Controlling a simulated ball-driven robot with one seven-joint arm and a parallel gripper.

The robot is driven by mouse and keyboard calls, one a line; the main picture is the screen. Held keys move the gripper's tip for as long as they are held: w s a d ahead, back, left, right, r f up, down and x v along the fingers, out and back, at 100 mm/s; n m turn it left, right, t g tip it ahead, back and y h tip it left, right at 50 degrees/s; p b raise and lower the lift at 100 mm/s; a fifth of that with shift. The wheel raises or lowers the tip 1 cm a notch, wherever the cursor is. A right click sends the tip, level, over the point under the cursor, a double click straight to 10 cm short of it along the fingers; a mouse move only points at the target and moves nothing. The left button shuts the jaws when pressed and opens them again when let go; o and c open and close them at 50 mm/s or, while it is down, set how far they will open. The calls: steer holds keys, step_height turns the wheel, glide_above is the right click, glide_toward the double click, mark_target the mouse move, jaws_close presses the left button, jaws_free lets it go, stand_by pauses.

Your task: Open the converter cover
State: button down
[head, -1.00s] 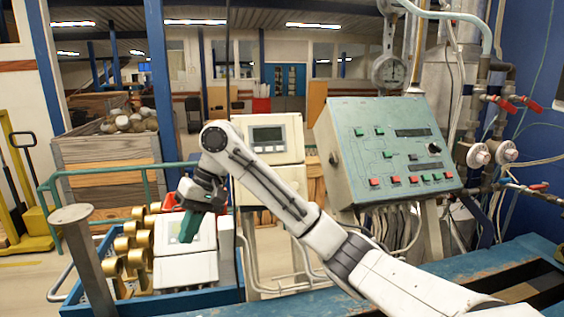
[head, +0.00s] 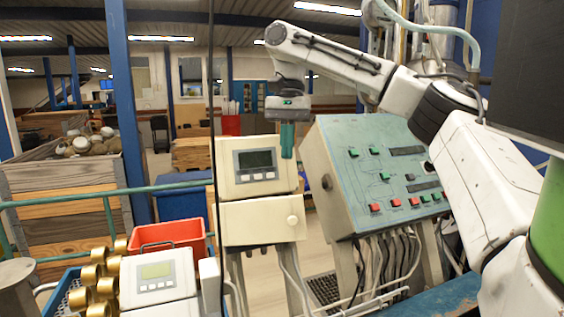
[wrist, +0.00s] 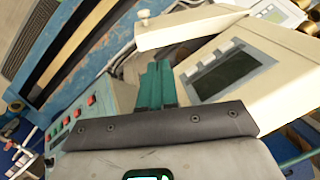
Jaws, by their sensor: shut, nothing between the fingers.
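The converter (head: 257,165) is a cream box with a dark display and several buttons, at the middle of the head view. Its lower cover (head: 258,222) is a cream panel with a round white knob (head: 292,220) at its right end. The cover looks shut. In the wrist view the converter (wrist: 228,72) is at the right, and the cover (wrist: 190,27) with its knob (wrist: 143,14) is at the top. My gripper (head: 287,140) has green fingers pointing down by the converter's upper right corner. The fingers (wrist: 157,85) are shut and empty, apart from the knob.
A teal control panel (head: 375,165) with buttons stands right of the converter, with cables below it. A second cream meter (head: 157,278) and brass fittings (head: 97,275) are at the lower left. A red bin (head: 170,238) is behind them. A green railing (head: 60,200) runs behind.

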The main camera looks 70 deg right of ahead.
steer(key=x, duration=0.8)
steer(key=shift+f, duration=0.4)
steer(key=shift+a+r, duration=0.1)
steer(key=shift+a, duration=0.1)
